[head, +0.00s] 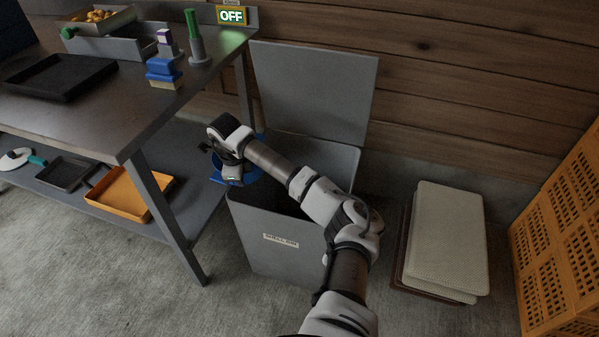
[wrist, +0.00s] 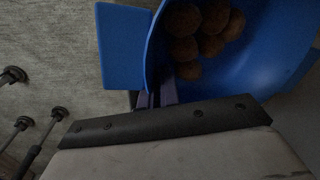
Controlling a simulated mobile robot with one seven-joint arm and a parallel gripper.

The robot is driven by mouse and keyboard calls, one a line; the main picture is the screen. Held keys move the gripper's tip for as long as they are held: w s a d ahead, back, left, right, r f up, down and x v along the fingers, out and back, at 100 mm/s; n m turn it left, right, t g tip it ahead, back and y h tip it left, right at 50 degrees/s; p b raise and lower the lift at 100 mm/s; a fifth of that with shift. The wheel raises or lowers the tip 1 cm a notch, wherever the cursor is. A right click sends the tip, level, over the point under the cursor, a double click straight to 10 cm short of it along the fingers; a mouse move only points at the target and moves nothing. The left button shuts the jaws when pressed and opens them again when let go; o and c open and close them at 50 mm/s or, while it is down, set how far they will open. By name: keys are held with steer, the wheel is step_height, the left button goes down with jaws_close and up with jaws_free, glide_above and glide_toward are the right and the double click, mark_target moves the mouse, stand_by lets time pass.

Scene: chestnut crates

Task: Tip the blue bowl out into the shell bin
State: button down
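The blue bowl (wrist: 225,70) fills much of the wrist view, with several round brown chestnuts (wrist: 190,40) inside. A flat blue tab (wrist: 122,45) stands out from its side. My gripper (wrist: 157,98) has its dark purple fingers at the bowl's wall and appears shut on it. In the head view the bowl (head: 250,176) shows in part behind my gripper and arm, held over the open top of the grey shell bin (head: 245,235). The bowl's exact tilt is hard to tell. The bin's inside is dark and mostly hidden by my arm.
The bin's grey lid (head: 315,95) stands open against the wooden wall. A metal workbench (head: 110,125) with a black tray (head: 60,77) and brushes is on the left. Stacked pale pads (head: 445,240) and an orange crate (head: 560,230) stand on the right.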

stand_by(0.4)
steer(key=shift+w+d+y+b, duration=0.15)
steer(key=shift+d+y+b, duration=0.8)
steer(key=shift+d+y, duration=0.75)
steer(key=shift+w+d+f+m+g+y+b, duration=0.1)
steer(key=shift+d+m+g+y+b, duration=0.2)
steer(key=shift+d+y, duration=0.45)
steer(key=shift+w+d+m+y+b, duration=0.1)
steer(key=shift+d+y+b, duration=0.35)
steer(key=shift+y, duration=0.5)
steer(key=shift+d, duration=0.35)
steer(key=shift+w+d+r+m+y+p, duration=0.15)
steer(key=shift+d+r+y, duration=0.35)
steer(key=shift+y, duration=0.45)
steer(key=shift+s+d+r+m+y+p, duration=0.1)
steer(key=shift+d+r+y, duration=0.4)
steer(key=shift+y, duration=0.4)
steer(key=shift+w+d+r+m+y+p, duration=0.15)
steer(key=shift+d+r+y, duration=0.3)
steer(key=shift+y, duration=0.5)
steer(key=shift+d+r+y+b, duration=0.4)
steer(key=shift+r+y+b, duration=0.1)
steer(key=shift+y+b, duration=0.5)
steer(key=shift+w+d+r+y+b, duration=0.1)
steer(key=shift+d+y+b, duration=0.15)
steer(key=shift+d+b, duration=0.25)
steer(key=shift+w+d+r+y+b, duration=0.1)
steer(key=shift+d+y+b, duration=0.2)
steer(key=shift+b, duration=0.35)
